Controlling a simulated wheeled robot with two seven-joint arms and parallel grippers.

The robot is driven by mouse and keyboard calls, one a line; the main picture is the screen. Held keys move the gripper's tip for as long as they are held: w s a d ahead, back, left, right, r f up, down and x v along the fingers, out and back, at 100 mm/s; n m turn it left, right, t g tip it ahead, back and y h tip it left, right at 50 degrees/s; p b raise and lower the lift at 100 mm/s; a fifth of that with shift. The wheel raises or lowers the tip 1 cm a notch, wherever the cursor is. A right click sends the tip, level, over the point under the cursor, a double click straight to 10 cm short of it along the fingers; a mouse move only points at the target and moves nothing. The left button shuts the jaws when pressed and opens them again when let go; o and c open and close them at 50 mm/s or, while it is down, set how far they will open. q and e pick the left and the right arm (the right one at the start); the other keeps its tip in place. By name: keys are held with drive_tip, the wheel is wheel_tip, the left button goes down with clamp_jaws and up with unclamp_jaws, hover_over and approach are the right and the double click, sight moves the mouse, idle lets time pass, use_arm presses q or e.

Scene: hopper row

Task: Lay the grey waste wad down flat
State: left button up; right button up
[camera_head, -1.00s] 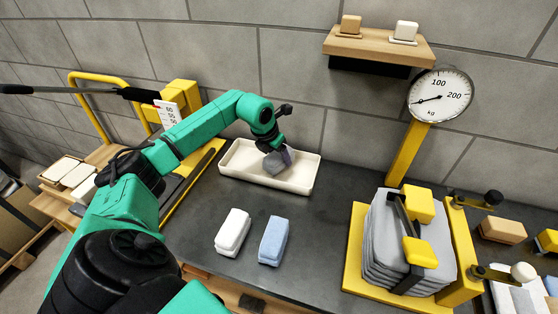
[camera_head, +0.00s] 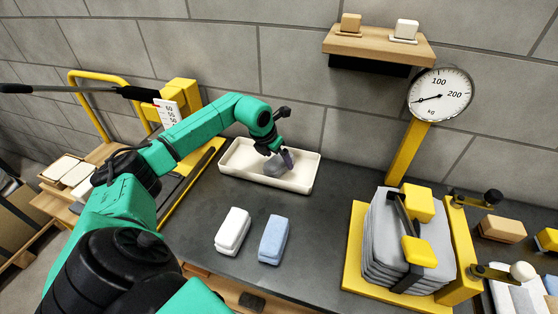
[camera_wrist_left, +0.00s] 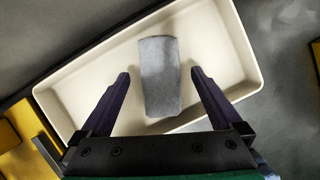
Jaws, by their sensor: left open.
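The grey waste wad (camera_wrist_left: 159,77) lies in the cream tray (camera_wrist_left: 85,84), near its middle, in the left wrist view. In the head view the wad (camera_head: 273,163) shows partly behind my fingers, inside the tray (camera_head: 238,158). My left gripper (camera_head: 284,160) is over the tray. In the left wrist view its two dark fingers (camera_wrist_left: 160,76) stand apart, one on each side of the wad, with a gap on both sides. The wad appears to lie on its broad side on the tray floor. My right gripper is not in view.
A white block (camera_head: 232,231) and a blue block (camera_head: 273,240) lie on the dark bench in front of the tray. A yellow scale with a dial (camera_head: 440,95) and a strapped grey stack (camera_head: 378,237) stand right. A wooden shelf (camera_head: 378,47) hangs above.

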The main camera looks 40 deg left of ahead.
use_arm(q)
drive_tip(key=b+v, duration=0.1)
drive_tip(key=v, duration=0.9)
drive_tip(key=shift+s, duration=0.1)
